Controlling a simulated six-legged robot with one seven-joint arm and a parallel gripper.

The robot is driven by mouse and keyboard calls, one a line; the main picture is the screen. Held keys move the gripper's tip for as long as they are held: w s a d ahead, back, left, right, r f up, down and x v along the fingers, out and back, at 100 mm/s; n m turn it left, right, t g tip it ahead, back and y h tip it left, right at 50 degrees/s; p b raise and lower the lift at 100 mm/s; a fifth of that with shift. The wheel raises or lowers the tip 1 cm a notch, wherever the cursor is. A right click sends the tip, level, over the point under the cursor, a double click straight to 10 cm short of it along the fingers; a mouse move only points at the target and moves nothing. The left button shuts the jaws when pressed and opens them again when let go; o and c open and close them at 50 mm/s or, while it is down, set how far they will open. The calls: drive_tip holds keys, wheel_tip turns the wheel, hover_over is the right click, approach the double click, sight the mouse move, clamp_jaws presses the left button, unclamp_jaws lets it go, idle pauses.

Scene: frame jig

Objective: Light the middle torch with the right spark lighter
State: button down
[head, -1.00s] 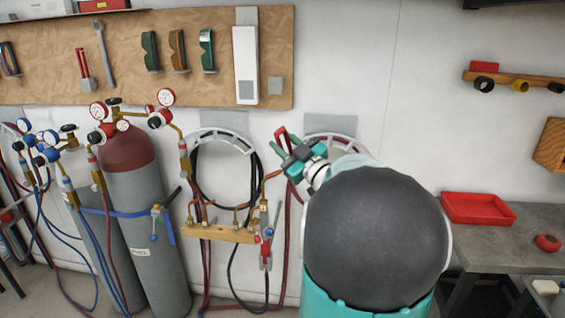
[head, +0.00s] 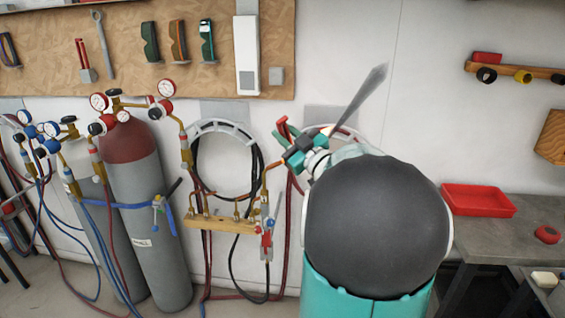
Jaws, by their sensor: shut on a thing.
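My gripper (head: 303,150), green and black, is in front of the wall right of the hose ring. It is shut on a small red-handled tool (head: 283,126), which appears to be a spark lighter; my fingers hide most of it. A torch (head: 267,238) with red and blue valves stands at the right end of the wooden rack (head: 212,226). Its copper neck (head: 272,169) rises to the right and ends behind my gripper. A dark grey, smoke-like plume (head: 362,98) with an orange base streams up and right from behind my gripper, in line with that neck.
Grey gas cylinders (head: 150,220) with gauges and hoses stand at left. A black hose coil hangs on a white ring (head: 222,127). Another red tool (head: 84,62) hangs on the pegboard (head: 188,76). At right, a red tray (head: 478,200) is on a grey bench (head: 525,215).

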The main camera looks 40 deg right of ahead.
drive_tip(key=c, duration=1.9)
unclamp_jaws()
drive_tip(key=s+a, duration=0.2)
drive_tip(key=a, duration=0.1)
drive_tip(key=s+a, duration=0.2)
drive_tip(key=a, duration=0.2)
drive_tip(key=s+a+f, duration=0.1)
drive_tip(key=s+a, duration=0.1)
drive_tip(key=a, duration=0.2)
drive_tip(key=shift+s+a, duration=0.15)
drive_tip(key=shift+s, duration=0.15)
